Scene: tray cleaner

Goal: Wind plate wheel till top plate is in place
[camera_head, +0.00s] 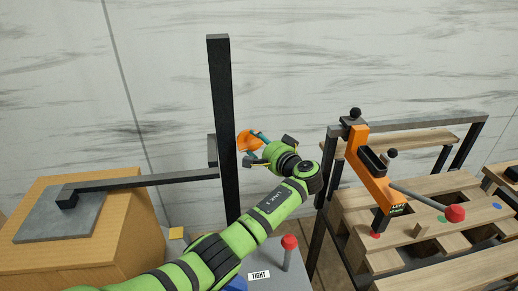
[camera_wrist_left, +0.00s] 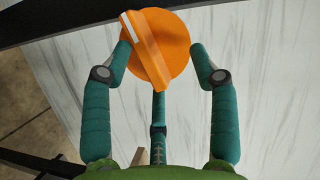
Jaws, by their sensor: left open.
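The orange wheel (camera_head: 246,139) sits beside the tall black post (camera_head: 221,110) in the head view. In the left wrist view the wheel (camera_wrist_left: 182,45) is a round disc with a raised bar bearing a white mark. My left gripper (camera_wrist_left: 158,55) is open, with its teal fingers spread around the lower part of the wheel; I cannot tell whether they touch it. The left gripper (camera_head: 259,146) is partly hidden by its wrist in the head view. A dark arm (camera_head: 150,180) runs left from the post to a grey plate (camera_head: 40,222) on a wooden box. My right gripper is not in view.
A red-topped lever (camera_head: 289,243) stands by a "TIGHT" label (camera_head: 259,275) below my left arm. To the right is a wooden slatted rack (camera_head: 420,235) with an orange clamp (camera_head: 370,175) and a red-knobbed handle (camera_head: 454,213). A marble wall stands behind.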

